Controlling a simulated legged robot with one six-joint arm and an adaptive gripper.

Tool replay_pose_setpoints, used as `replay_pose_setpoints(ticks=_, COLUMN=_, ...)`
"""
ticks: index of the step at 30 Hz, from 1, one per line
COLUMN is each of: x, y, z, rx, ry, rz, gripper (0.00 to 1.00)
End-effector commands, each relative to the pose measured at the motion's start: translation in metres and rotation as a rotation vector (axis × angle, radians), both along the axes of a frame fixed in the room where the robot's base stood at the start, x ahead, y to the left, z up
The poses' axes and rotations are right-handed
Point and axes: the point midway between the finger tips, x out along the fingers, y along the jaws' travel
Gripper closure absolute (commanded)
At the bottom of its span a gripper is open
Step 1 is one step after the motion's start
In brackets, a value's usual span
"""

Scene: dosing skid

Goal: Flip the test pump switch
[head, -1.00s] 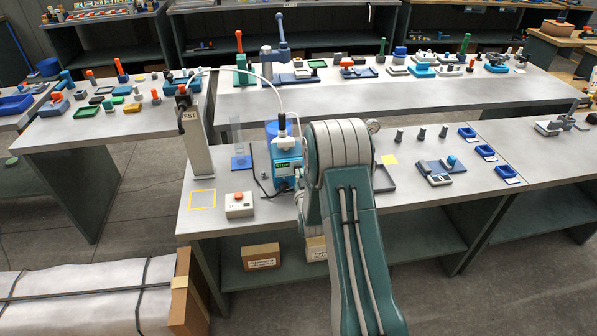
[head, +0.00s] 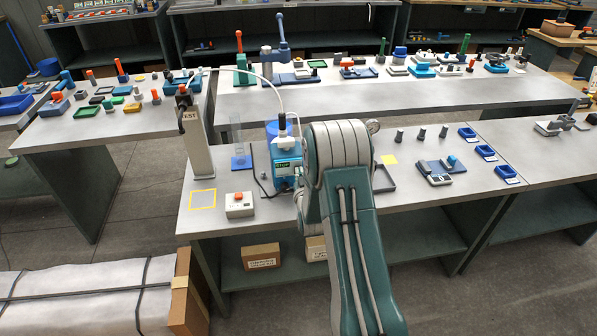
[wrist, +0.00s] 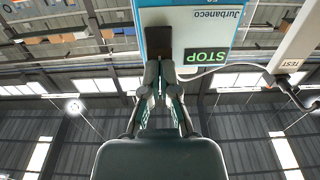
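The test switch is a dark lever and fitting (head: 181,112) on the upper part of a pale post marked TEST (head: 197,150), at the left of the bench. In the wrist view the TEST post (wrist: 297,45) is at the upper right, with the dark fitting (wrist: 288,84) at its end. The blue and white pump (head: 288,160) stands right of the post, its display reading STOP. In the wrist view the pump (wrist: 205,25) is just beyond my gripper (wrist: 160,68). The fingers converge almost together, with nothing seen held. In the head view my arm hides the gripper.
A white box with an orange button (head: 239,205) sits on the front of the bench, beside a yellow square outline (head: 202,198). A clear cylinder on a blue base (head: 240,162) stands between post and pump. A pale hose (head: 262,80) arches over the pump.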

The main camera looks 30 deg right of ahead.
Motion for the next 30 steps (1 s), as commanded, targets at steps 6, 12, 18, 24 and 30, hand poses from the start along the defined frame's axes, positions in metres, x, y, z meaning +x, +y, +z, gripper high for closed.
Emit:
replay_pose_setpoints(ticks=6, x=0.004, y=-0.001, z=-0.001, rx=0.000, ry=0.001, rz=0.000, gripper=1.00)
replay_pose_setpoints(ticks=12, x=0.007, y=-0.002, z=0.000, rx=0.000, ry=0.000, rz=0.000, gripper=1.00)
replay_pose_setpoints(ticks=18, x=-0.007, y=0.002, z=0.000, rx=0.000, ry=0.001, rz=0.000, gripper=1.00)
replay_pose_setpoints(ticks=24, x=-0.024, y=0.007, z=0.000, rx=0.001, ry=0.002, rz=0.000, gripper=1.00)
replay_pose_setpoints(ticks=30, x=-0.040, y=0.012, z=0.000, rx=0.000, ry=0.001, rz=0.000, gripper=1.00)
